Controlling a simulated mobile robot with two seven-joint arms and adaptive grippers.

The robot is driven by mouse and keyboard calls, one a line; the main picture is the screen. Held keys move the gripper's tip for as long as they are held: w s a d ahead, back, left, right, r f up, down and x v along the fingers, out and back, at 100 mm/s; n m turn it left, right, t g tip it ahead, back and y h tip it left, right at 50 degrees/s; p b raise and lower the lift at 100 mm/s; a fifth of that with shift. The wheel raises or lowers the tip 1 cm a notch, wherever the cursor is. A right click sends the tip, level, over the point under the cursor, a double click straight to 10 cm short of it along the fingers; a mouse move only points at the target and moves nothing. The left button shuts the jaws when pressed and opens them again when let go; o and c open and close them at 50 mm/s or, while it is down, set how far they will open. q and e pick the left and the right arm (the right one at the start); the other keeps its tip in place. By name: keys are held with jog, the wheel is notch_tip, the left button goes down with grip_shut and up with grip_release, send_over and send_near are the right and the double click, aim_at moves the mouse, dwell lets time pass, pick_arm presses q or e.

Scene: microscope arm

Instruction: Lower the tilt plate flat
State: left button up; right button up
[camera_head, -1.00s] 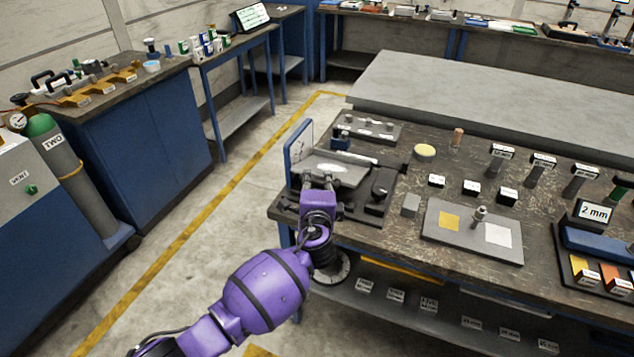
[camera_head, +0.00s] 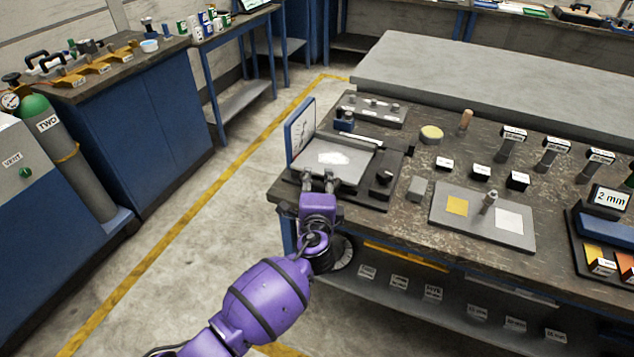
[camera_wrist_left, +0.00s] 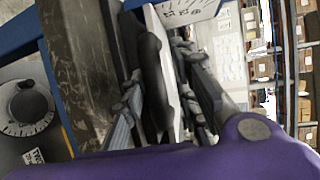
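The tilt plate (camera_head: 338,160) is a grey rectangular plate with a white patch, on a dark base (camera_head: 383,192) at the left end of the workbench. It slopes, though its exact angle is hard to tell. My left gripper (camera_head: 319,181) is at the plate's front edge, its two fingers apart. In the left wrist view the fingers (camera_wrist_left: 163,108) stand on either side of a thin slab edge, apparently the plate's; any contact is unclear. An upright blue-framed panel with a white face (camera_head: 301,128) stands at the plate's left. My right gripper is not in view.
A grey block (camera_head: 418,188) and a flat grey slab with yellow and white squares (camera_head: 475,224) lie to the right. A tray with knobs (camera_head: 372,109) sits behind the plate. A shelf with labels (camera_head: 440,302) runs under the bench. Floor to the left is open.

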pick_arm(q)
jog(key=s+d+r, duration=0.1)
jog(key=s+r, duration=0.1)
jog(key=s, duration=0.9)
jog(key=shift+s, duration=0.4)
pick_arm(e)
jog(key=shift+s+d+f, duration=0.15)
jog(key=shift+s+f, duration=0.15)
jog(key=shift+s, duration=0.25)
pick_arm(q)
jog(key=shift+c, duration=0.4)
